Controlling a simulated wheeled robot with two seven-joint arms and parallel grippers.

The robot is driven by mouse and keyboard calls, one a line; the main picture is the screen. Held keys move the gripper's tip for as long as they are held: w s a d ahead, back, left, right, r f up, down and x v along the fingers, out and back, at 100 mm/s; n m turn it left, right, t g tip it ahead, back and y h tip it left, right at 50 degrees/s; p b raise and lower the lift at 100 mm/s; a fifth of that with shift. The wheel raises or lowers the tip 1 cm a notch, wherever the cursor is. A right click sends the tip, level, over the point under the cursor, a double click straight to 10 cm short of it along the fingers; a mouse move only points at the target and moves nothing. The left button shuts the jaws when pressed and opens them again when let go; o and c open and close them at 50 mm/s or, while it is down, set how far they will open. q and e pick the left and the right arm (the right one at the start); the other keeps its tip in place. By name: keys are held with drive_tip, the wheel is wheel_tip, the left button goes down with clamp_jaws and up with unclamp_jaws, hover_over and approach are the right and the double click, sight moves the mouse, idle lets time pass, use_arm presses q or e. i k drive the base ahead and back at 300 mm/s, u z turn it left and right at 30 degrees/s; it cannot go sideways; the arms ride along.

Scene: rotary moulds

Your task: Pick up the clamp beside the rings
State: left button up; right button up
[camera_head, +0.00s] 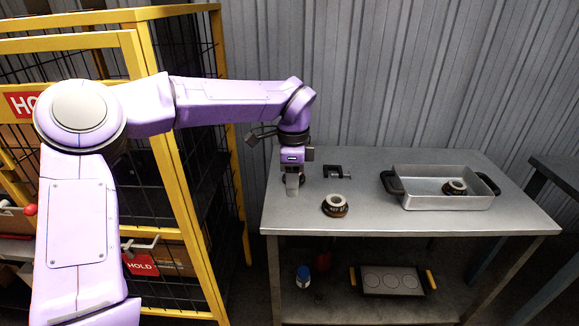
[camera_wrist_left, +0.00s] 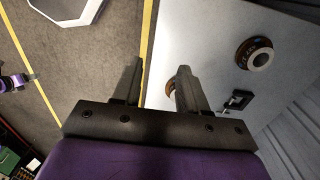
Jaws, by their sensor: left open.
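The small black clamp (camera_head: 336,171) lies on the grey metal table, behind a dark ring with a pale top (camera_head: 336,205). In the left wrist view the clamp (camera_wrist_left: 236,101) lies to the right of the fingers, near that ring (camera_wrist_left: 255,53). My left gripper (camera_head: 292,185) is open over the table's left end, left of the clamp and apart from it. Its two fingers (camera_wrist_left: 155,85) point down, with nothing held between them. A second ring (camera_wrist_left: 170,88) is mostly hidden behind one finger.
A grey tray with black handles (camera_head: 447,202) stands on the table's right half with another ring (camera_head: 455,187) inside. A yellow-framed mesh cage (camera_head: 183,190) stands left of the table. A corrugated wall (camera_head: 400,80) rises behind. The table's front strip is clear.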

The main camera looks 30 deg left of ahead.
sight(327, 168)
drive_tip(key=u, duration=0.05)
drive_tip(key=i, duration=1)
drive_tip(key=z, duration=0.05)
